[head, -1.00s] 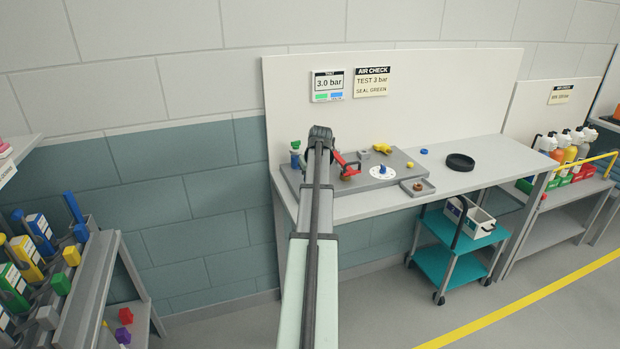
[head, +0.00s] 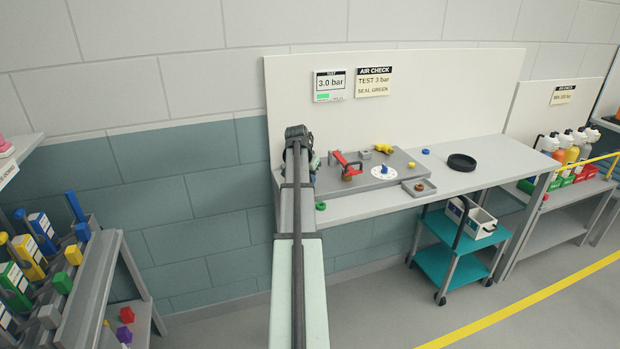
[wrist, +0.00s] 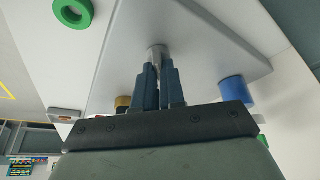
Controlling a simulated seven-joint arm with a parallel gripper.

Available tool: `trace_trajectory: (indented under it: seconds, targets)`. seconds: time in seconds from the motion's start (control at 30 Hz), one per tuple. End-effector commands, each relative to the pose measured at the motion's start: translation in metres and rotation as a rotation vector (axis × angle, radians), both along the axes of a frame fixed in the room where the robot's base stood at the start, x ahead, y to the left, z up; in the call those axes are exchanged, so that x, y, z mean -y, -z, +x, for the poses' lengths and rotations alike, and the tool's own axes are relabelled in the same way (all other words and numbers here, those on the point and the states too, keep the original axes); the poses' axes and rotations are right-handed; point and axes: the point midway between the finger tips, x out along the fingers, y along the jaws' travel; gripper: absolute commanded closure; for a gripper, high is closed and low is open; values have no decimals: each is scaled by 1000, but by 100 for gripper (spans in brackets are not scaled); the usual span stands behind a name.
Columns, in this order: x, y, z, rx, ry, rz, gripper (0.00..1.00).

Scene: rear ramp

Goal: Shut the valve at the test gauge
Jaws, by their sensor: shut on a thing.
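The test gauge display (head: 330,86) on the back board reads 3.0 bar, with a green field lit. Below it, a grey plate (head: 410,165) on the bench carries a red-handled valve (head: 342,161), a blue knob on a white dial (head: 383,170) and a yellow fitting (head: 383,148). In the wrist view, my gripper (wrist: 158,68) is shut on a small metal stem (wrist: 156,50) at the grey plate. A blue cylinder (wrist: 236,90) and a brass part (wrist: 122,103) lie on either side, apart from the fingers. In the head view my arm hides the fingers.
A green ring (head: 320,206) lies at the bench's front edge. A small tray (head: 419,187), a black dish (head: 461,162) and a blue ring (head: 425,151) are to the right. A teal cart (head: 445,250) stands under the bench; a colourful rack (head: 50,260) is at left.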

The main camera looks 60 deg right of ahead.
Motion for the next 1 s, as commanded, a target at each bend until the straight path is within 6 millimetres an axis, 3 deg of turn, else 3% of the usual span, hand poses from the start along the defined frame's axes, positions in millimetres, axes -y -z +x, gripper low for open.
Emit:
trace_trajectory:
  seconds: [0.6,1.0]
  targets:
    - [2,0,4,0,541,1,100]
    - [2,0,4,1,713,1,100]
